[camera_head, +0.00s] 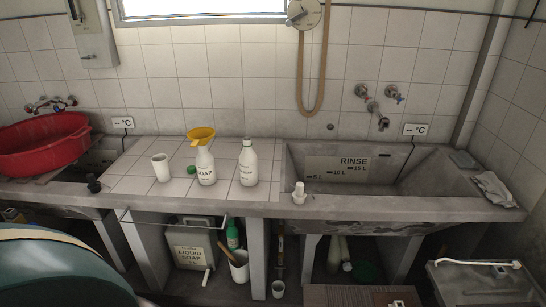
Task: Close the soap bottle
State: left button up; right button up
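The white soap bottle (206,172), labelled SOAP, stands upright on the tiled counter between the two basins. A yellow funnel (201,134) sits in its mouth. A small green cap (191,169) lies on the tiles just left of the bottle. Neither of my grippers is in view.
A white cup (160,169) stands left of the bottles. A small white object (299,191) and a dark knob-like piece (94,184) sit near the front edge. The rinse basin (345,176) is right; a red tub (42,148) is left. The front tiles are clear.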

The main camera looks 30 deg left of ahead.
aim_at(248, 159)
jog(key=u, duration=1.65)
